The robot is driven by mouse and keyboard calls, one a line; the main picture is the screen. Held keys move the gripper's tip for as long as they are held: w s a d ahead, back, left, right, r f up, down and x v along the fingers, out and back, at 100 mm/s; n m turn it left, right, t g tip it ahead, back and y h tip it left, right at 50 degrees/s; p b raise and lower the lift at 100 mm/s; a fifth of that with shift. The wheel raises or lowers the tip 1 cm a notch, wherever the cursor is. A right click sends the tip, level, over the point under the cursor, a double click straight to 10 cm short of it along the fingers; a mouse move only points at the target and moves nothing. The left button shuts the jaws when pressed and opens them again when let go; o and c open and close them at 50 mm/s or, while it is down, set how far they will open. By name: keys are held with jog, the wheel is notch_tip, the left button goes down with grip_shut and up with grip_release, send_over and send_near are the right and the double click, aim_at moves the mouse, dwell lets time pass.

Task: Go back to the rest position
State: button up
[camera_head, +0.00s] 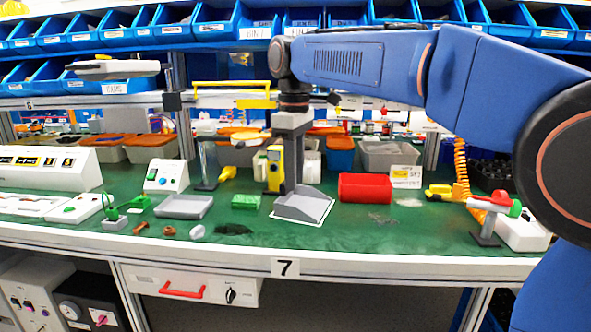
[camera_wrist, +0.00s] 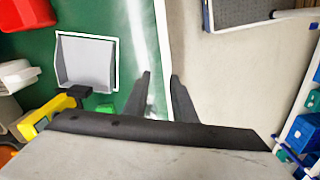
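My gripper (camera_wrist: 160,75) is open in the wrist view, its two dark fingers apart with nothing between them. It points down over the front edge of the green workbench (camera_wrist: 130,20). In the head view my blue arm reaches in from the right and its wrist hangs above the bench; the fingers cannot be made out there. A white panel (camera_head: 150,280) under the bench top carries a red handle (camera_head: 182,290) and a black rotary knob (camera_head: 231,295). The knob's setting is too small to read.
A grey scoop-shaped tray (camera_head: 303,207) lies on the bench, with a yellow device (camera_head: 274,168) behind it. A white control box (camera_head: 166,176) stands left. Blue bins (camera_head: 214,22) line the shelves above. The bench front centre is mostly clear.

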jog(key=s+d+f+m+t, duration=0.1)
jog(key=s+d+f+m, duration=0.2)
jog(key=s+d, duration=0.45)
jog(key=s+d+f+m+t, duration=0.1)
jog(key=s+d+f+m, duration=0.25)
jog(key=d, duration=0.75)
jog(key=s+d+f+m+t, duration=0.1)
jog(key=s+d+f+m, duration=0.2)
jog(key=s+d+f, duration=0.2)
jog(key=s+d+f+m+t, duration=0.1)
jog(key=s+d+f+m, duration=0.3)
jog(key=s+f, duration=0.7)
jog(key=shift+d+f+t, duration=0.35)
jog(key=shift+d+t, duration=0.05)
jog(key=shift+d, duration=0.5)
